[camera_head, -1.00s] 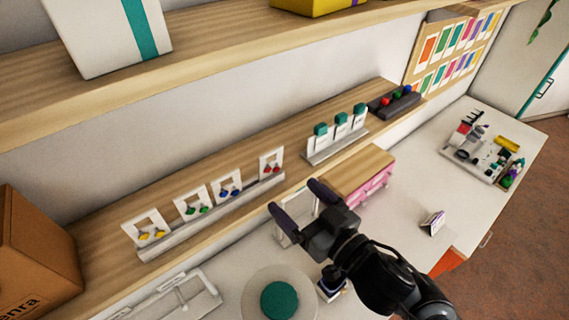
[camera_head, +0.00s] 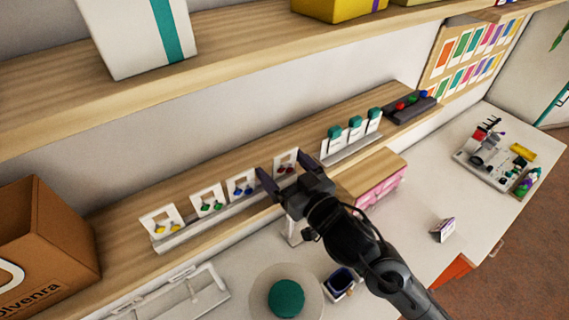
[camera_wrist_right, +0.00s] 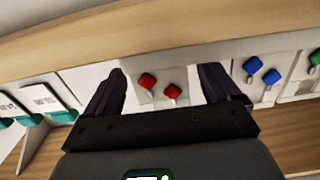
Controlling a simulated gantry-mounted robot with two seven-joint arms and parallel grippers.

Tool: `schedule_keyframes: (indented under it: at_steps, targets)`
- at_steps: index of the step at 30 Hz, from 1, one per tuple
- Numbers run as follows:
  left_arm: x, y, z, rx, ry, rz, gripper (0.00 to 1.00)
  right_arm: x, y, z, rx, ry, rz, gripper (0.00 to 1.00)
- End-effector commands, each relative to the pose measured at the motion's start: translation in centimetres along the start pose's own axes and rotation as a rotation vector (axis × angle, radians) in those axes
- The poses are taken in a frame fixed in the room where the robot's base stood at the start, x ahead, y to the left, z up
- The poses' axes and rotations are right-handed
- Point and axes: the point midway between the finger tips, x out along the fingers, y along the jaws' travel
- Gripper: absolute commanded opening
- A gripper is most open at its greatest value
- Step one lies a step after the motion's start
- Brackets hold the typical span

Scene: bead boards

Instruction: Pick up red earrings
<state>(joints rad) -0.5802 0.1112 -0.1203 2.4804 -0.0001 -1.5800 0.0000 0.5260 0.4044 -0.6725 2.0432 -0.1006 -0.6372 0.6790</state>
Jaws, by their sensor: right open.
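The red earrings (camera_head: 286,169) hang on a white card at the right end of a row of earring cards on the wooden shelf. In the right wrist view the red earrings (camera_wrist_right: 161,88) show between the two fingers. My right gripper (camera_head: 284,176) is open, with its fingers either side of the red earrings' card as seen from the wrist. Nothing is between the fingertips that I can see being gripped. Whether the fingers touch the card is unclear. My left gripper is not in view.
Blue earrings (camera_head: 243,186), green earrings (camera_head: 211,206) and yellow earrings (camera_head: 167,229) hang on cards to the left in the same white rack (camera_head: 205,226). White-and-teal cards (camera_head: 355,128) stand to the right. A pink drawer box (camera_head: 382,188) sits below on the counter.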

Motion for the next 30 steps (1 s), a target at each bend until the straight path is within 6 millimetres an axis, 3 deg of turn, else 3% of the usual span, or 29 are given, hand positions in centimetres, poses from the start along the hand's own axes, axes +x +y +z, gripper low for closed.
schedule_keyframes:
  at_steps: [5,13,27,30]
  targets:
    - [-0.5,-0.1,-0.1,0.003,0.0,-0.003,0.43,1.6,0.0,-0.2,0.001,0.002,0.0,0.89]
    - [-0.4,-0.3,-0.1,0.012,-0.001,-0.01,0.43,1.8,0.0,-0.1,0.001,0.001,0.0,0.89]
    - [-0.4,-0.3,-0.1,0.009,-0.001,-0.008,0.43,1.8,0.0,-0.1,0.001,0.001,0.0,0.19]
    - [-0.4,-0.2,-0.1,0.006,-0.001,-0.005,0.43,1.8,0.0,-0.1,0.001,0.001,0.0,0.19]
